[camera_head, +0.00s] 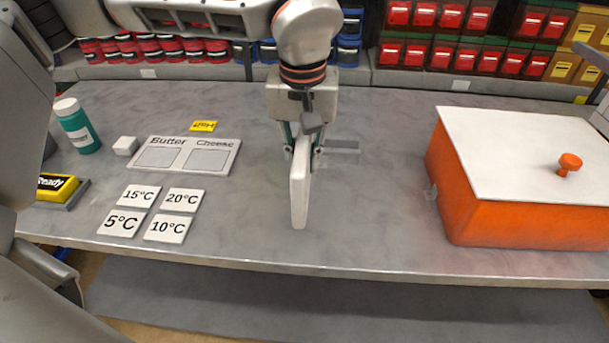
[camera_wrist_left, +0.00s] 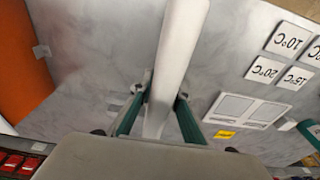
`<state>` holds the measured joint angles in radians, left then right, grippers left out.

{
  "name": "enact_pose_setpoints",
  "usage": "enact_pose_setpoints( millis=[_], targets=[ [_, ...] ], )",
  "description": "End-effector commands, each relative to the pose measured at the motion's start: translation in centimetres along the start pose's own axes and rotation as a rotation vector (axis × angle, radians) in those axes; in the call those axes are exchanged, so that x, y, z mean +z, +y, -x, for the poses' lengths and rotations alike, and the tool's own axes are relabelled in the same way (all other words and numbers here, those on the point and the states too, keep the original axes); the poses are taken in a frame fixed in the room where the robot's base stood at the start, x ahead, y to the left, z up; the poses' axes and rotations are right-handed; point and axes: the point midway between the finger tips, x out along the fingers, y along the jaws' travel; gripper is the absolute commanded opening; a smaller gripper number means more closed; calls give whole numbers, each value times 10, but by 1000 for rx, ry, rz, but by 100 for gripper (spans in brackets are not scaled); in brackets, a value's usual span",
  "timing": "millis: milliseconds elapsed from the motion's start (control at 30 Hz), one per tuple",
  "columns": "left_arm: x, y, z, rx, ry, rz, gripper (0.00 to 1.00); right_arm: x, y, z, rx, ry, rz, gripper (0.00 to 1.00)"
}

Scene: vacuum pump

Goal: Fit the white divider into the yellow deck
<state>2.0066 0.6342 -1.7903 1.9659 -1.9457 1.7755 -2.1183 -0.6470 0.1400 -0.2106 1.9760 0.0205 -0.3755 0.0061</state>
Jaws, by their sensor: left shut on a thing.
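The white divider (camera_head: 299,190), a long thin white panel, hangs below my left gripper (camera_head: 303,152) over the middle of the table. My left gripper is shut on it near its upper end. In the left wrist view the divider (camera_wrist_left: 180,50) runs from between the green-sided fingers (camera_wrist_left: 160,108) to the top edge of the picture. In the head view its lower end appears close to the table top; I cannot tell whether it touches. I cannot make out a yellow deck in either view. My right gripper is not in view.
An orange box (camera_head: 480,200) with a white knobbed lid stands right on the grey table (camera_head: 370,220). Left are a Butter/Cheese board (camera_head: 187,143), temperature tiles (camera_head: 168,228), a small white block (camera_head: 125,146), a green bottle (camera_head: 79,130) and a yellow Ready sign (camera_head: 57,187).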

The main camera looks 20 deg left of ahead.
Motion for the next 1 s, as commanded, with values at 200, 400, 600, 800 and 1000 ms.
enact_pose_setpoints(
  millis=[200,400,600,800,1000],
  targets=[
    [3,0,-18,1,-2,-1,0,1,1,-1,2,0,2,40],
    [5,0,-43,1,-1,0,0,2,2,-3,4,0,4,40],
    [5,0,-43,1,2,0,0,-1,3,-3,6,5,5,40],
    [6,0,-47,0,0,0,19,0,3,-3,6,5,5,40],
    [6,0,-46,0,0,0,33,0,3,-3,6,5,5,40]
  ],
)
